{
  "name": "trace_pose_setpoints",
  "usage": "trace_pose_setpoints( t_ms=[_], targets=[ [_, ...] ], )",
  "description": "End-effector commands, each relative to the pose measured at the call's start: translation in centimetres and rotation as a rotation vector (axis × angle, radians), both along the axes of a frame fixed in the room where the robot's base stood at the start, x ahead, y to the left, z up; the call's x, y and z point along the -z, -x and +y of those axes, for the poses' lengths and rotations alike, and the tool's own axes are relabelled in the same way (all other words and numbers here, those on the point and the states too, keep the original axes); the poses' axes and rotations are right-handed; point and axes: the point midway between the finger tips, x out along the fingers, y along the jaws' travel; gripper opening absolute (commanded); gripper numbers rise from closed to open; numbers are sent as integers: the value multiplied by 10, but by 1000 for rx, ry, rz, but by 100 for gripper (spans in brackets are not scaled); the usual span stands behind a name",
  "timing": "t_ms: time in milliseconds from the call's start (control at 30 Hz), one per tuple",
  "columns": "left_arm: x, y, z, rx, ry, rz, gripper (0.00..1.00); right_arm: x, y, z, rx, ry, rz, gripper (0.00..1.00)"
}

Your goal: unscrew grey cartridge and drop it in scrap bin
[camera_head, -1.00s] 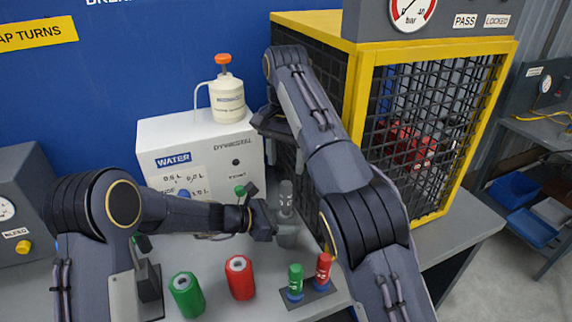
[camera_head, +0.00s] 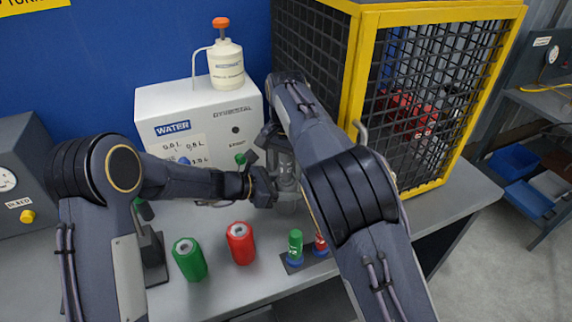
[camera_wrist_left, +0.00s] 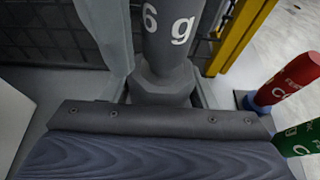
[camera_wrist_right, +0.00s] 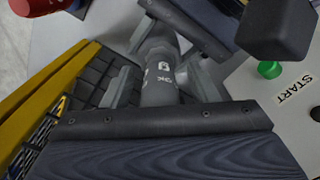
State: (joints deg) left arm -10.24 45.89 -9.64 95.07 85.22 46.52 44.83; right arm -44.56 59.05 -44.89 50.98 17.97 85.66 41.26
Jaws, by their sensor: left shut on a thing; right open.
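The grey cartridge (camera_head: 287,170), marked with white print, stands upright on a grey hexagonal head (camera_wrist_left: 160,88). The cartridge also shows in the left wrist view (camera_wrist_left: 170,35) and the right wrist view (camera_wrist_right: 160,85). My left gripper (camera_head: 268,188) is shut on the hexagonal head at the cartridge's foot. My right gripper (camera_wrist_right: 160,90) is open, with its fingers on either side of the cartridge; I cannot tell if they touch it. In the head view my right arm partly hides the cartridge. I cannot identify a scrap bin in these views.
A green cartridge (camera_head: 295,246) and a red one (camera_head: 320,244) stand in a small holder. A green cylinder (camera_head: 189,260) and a red cylinder (camera_head: 240,243) stand on the bench. A white water dispenser (camera_head: 200,110) is behind, a yellow-framed cage (camera_head: 440,100) right, blue bins (camera_head: 513,162) far right.

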Motion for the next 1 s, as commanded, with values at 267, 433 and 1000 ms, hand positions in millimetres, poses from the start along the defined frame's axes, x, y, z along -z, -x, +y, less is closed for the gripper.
trace_pose_setpoints(
  t_ms=[267,433,1000],
  targets=[
    [0,0,0,-1,0,0,0,1,0,0,0,0,0,50],
    [0,0,0,-1,0,0,0,0,0,0,0,0,0,27],
    [0,0,0,-1,0,0,0,0,0,0,-255,0,1,1]
  ],
)
